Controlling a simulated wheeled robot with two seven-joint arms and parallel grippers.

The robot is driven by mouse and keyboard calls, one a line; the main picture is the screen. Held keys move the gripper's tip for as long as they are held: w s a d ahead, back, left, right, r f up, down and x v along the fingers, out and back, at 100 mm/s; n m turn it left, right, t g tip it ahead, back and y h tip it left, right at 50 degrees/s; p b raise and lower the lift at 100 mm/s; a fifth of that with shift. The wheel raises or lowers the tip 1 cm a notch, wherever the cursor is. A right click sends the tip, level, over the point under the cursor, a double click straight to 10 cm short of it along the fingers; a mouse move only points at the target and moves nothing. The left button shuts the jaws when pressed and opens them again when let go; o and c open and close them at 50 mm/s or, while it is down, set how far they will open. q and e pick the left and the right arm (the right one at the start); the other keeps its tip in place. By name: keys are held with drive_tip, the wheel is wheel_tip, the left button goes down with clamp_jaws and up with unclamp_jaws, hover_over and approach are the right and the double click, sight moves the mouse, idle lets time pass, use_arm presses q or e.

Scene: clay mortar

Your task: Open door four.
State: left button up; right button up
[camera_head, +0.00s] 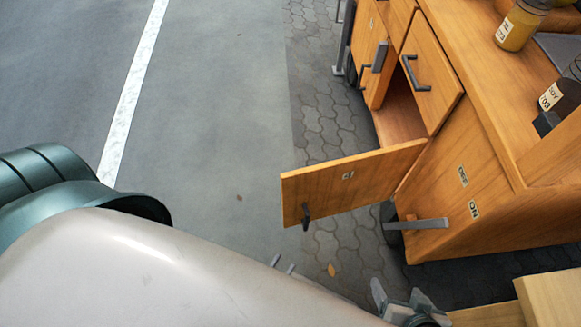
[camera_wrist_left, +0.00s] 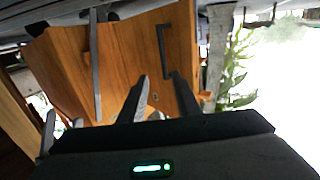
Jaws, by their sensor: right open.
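A wooden cabinet door (camera_head: 350,180) stands swung out from the cabinet in the head view, its lower compartment exposed. It has a small label, too small to read surely, and a dark handle (camera_head: 306,216) near its free edge. My left gripper (camera_head: 283,265) shows only as two fingertips past my pale arm, apart and empty, in front of the door. In the left wrist view the fingers (camera_wrist_left: 146,105) point toward a wooden panel (camera_wrist_left: 135,65) with a dark handle (camera_wrist_left: 165,50), without holding it. My right gripper (camera_head: 400,298) is open and empty at the bottom.
The cabinet (camera_head: 500,170) has a closed drawer (camera_head: 430,75) above the open compartment and another front with handles (camera_head: 369,55) further back. Bottles (camera_head: 520,22) stand on top. Grey metal feet (camera_head: 415,224) stick out low. Open paved floor (camera_head: 215,130) lies left.

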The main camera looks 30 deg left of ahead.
use_arm(q)
drive_tip(key=shift+s+a, duration=0.15)
drive_tip(key=shift+s, duration=1.2)
use_arm(e)
drive_tip(key=shift+a, duration=0.15)
use_arm(q)
drive_tip(key=w+a+r+g+h, duration=0.1)
drive_tip(key=w+g, duration=0.4)
drive_tip(key=w, duration=0.6)
wheel_tip(320, 180, up, 11)
drive_tip(key=s+a+m+g, duration=0.1)
drive_tip(key=s+m+g, duration=0.1)
drive_tip(key=g, duration=0.4)
drive_tip(key=s+a+f+p, duration=0.1)
drive_tip(key=a+f+p, duration=0.1)
drive_tip(key=f+p, duration=0.5)
drive_tip(key=s+a+f+g+y+p, duration=0.1)
drive_tip(key=f+p, duration=0.7)
drive_tip(key=f, duration=0.2)
drive_tip(key=shift+s+a+f+n+g, duration=0.2)
drive_tip(key=shift+s+a+n+g, duration=0.1)
drive_tip(key=shift+s+a, duration=0.1)
use_arm(e)
drive_tip(key=s+d+f, duration=0.1)
drive_tip(key=d+f, duration=0.1)
drive_tip(key=f, duration=0.6)
drive_tip(key=s+d+f+g+h, duration=0.1)
drive_tip(key=f, duration=0.8)
drive_tip(key=shift+d, duration=0.4)
